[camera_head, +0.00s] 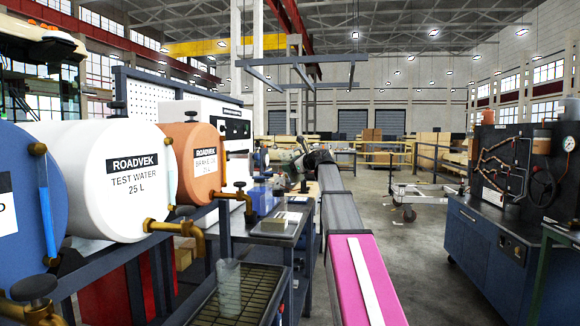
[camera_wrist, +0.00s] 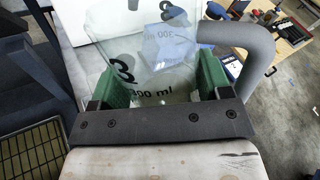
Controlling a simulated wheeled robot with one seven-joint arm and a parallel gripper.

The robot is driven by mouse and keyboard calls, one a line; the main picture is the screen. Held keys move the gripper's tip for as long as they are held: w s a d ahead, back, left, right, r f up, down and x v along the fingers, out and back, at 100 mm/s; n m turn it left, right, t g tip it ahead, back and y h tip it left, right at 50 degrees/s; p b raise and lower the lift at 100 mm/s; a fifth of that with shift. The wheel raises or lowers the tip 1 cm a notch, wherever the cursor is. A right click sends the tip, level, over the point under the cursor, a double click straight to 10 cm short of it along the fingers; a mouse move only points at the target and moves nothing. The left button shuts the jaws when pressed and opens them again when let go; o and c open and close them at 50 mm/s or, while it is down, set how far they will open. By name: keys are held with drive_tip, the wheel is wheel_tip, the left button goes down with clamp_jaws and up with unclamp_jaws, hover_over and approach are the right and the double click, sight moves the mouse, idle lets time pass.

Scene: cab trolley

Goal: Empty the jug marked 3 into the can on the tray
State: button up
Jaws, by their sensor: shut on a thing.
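The clear jug marked 3 (camera_wrist: 150,60), also printed "300 ml", fills the middle of the wrist view, with a grey handle (camera_wrist: 258,50) on its right. My gripper (camera_wrist: 155,88) is shut on it, with a green pad on each side. How much liquid it holds is hard to tell. In the head view my arm reaches away down the middle; the gripper and held jug are too small to make out there. I cannot pick out the can or its tray for certain in either view.
A clear vessel (camera_head: 229,287) stands on a dark grated drip tray (camera_head: 262,300) below brass taps. A white test water drum (camera_head: 108,182) and an orange drum (camera_head: 192,165) stand left. A blue cabinet (camera_head: 490,262) stands right. Open floor lies between it and my arm.

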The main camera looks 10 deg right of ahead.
drive_tip(key=shift+w+d+r+n+h, duration=0.1)
drive_tip(key=shift+d+n+h, duration=0.2)
drive_tip(key=shift+n, duration=0.2)
drive_tip(key=n, duration=0.1)
drive_tip(key=f+n+h, duration=0.1)
drive_tip(key=n+h, duration=0.1)
drive_tip(key=shift+d+f+g, duration=0.2)
drive_tip(key=shift+d+g, duration=0.05)
drive_tip(key=shift+g, duration=0.05)
drive_tip(key=n+h, duration=0.1)
drive_tip(key=f+n+h, duration=0.1)
drive_tip(key=n, duration=0.1)
drive_tip(key=shift+a+f, duration=0.2)
drive_tip(key=shift+f, duration=0.05)
drive_tip(key=shift+a+n+h, duration=0.5)
drive_tip(key=shift+n+h, duration=0.4)
drive_tip(key=shift+n, duration=0.3)
drive_tip(key=shift+s+a+r+n+t+h, duration=0.25)
drive_tip(key=shift+a+r+n+t+h, duration=0.2)
drive_tip(key=shift+n, duration=0.35)
drive_tip(key=shift+r, duration=0.1)
